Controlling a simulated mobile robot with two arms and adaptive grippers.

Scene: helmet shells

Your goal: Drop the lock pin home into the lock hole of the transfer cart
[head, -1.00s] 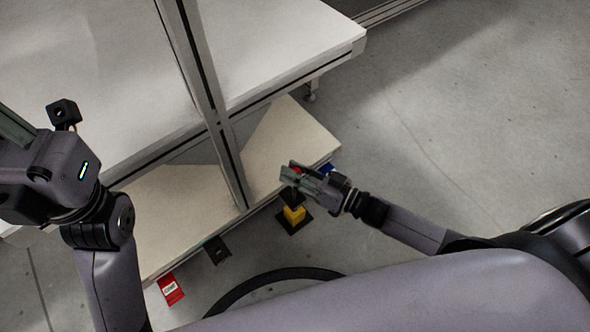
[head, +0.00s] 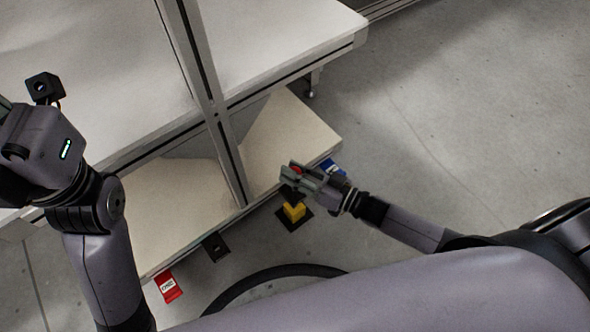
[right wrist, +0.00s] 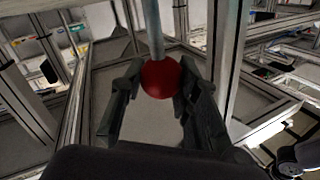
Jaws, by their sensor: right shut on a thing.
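The lock pin has a red ball knob (head: 296,168) and, in the right wrist view, a grey shaft (right wrist: 154,30) running up from the red knob (right wrist: 165,78). My right gripper (head: 290,179) is shut on the knob, one finger on each side in the wrist view. It is beside the lower shelf edge of the cart (head: 285,135), above a yellow block (head: 293,212) on a black floor plate. I cannot make out the lock hole or the pin's tip. My left gripper is at the left edge, its fingers cut off.
A black bracket with a hole (head: 215,247) sits at the shelf's front edge. A red label (head: 168,288) is left of it and a blue label (head: 332,167) lies behind my right gripper. A metal post (head: 225,150) rises from the shelf. The floor at right is clear.

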